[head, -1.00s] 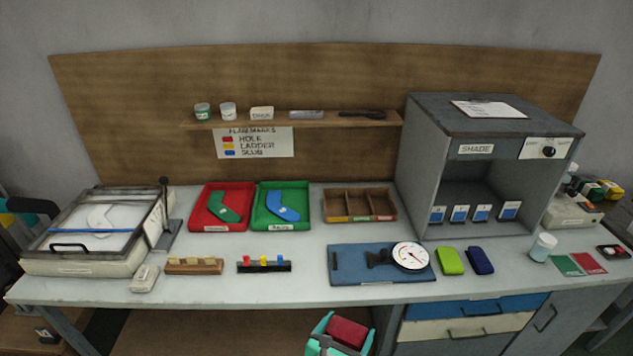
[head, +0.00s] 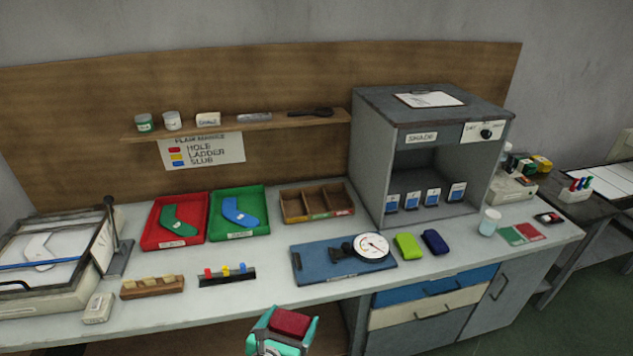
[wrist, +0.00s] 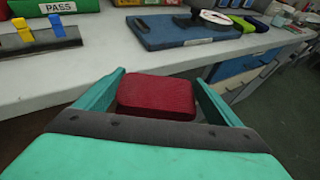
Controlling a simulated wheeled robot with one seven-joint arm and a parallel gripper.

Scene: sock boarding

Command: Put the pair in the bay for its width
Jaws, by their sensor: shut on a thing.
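My gripper (head: 286,325) is shut on a dark red folded pair (head: 291,321), in front of the bench and apart from it. In the wrist view the red pair (wrist: 156,98) sits between the two teal fingers. A wooden tray (head: 318,217) with three empty compartments stands at the back of the bench, with coloured labels on its front; their text is too small to read. A blue board (head: 318,272) with a round dial gauge (head: 373,246) lies in front of it. A green folded pair (head: 408,245) and a dark blue one (head: 435,241) lie right of the gauge.
A red tray (head: 160,240) and a green tray (head: 238,234) each hold a sock shape. A grey shade box (head: 374,150) stands right of the wooden tray. A peg strip (head: 228,279) and a wooden block rack (head: 152,287) lie near the front edge.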

